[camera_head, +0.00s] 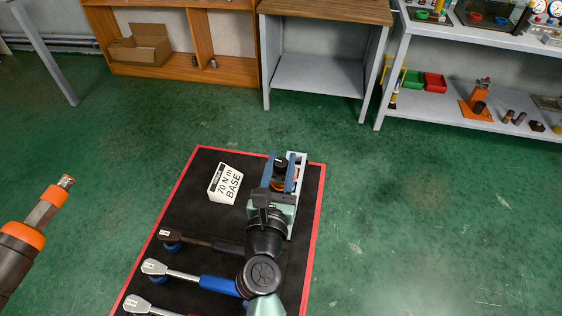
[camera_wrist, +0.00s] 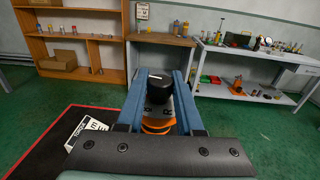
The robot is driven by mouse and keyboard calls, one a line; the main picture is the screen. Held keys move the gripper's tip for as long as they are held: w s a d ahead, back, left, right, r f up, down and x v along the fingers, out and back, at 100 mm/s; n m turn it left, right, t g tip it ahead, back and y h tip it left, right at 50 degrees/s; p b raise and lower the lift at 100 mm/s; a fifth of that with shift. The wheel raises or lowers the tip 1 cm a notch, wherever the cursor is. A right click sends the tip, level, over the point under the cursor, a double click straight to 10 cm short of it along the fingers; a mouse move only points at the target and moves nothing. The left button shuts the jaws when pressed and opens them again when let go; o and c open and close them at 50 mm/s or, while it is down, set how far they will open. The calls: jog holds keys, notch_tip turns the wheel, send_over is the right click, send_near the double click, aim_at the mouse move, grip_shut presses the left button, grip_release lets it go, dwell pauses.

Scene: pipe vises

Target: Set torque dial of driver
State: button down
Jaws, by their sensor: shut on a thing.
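A black dial (camera_wrist: 160,90) with a white mark on its top sits between the two blue fingers of my gripper (camera_wrist: 160,88) in the wrist view. Orange parts (camera_wrist: 156,127) show below it, partly hidden by the gripper's dark front bar. In the head view my gripper (camera_head: 282,172) points away over the mat, shut on the black dial (camera_head: 281,161). A white sign (camera_head: 225,184) reading "70 N m BASE" stands to its left. It also shows cut off in the wrist view (camera_wrist: 88,130). The dial's scale cannot be read.
Several torque wrenches (camera_head: 190,275) lie on the black red-edged mat (camera_head: 215,215). A large orange and dark tool with a metal tip (camera_head: 25,235) enters at the left. A small table (camera_head: 320,75), wooden shelf (camera_head: 180,72) and grey shelf (camera_head: 470,116) stand behind. Green floor is clear at right.

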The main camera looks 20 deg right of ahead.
jog(key=shift+f+m+g+h+b, duration=0.1)
jog(key=shift+m+g+h+b, duration=0.25)
jog(key=shift+h+b, duration=0.2)
jog(key=m+g+h+b, duration=0.2)
jog(key=b, duration=0.1)
jog(key=m+g+h+b, duration=0.2)
jog(key=g+b, duration=0.1)
jog(key=shift+w+a+f+m+h, duration=0.15)
jog(key=shift+f+m+h, duration=0.05)
jog(key=shift+m+h, duration=0.15)
jog(key=m+g+h+b, duration=0.1)
jog(key=m+g+b, duration=0.1)
jog(key=g+b, duration=0.2)
jog(key=shift+m+h+b, duration=0.4)
jog(key=shift+b, duration=0.25)
jog(key=shift+r+m+g+b, duration=0.1)
jog(key=shift+m+g+b, duration=0.5)
jog(key=shift+g+b, duration=0.5)
jog(key=shift+s+r+g+h+b, duration=0.2)
jog(key=shift+g+h+b, duration=0.1)
jog(key=shift+b, duration=0.1)
jog(key=c, duration=0.5)
grip_release()
jog(key=shift+c, duration=0.2)
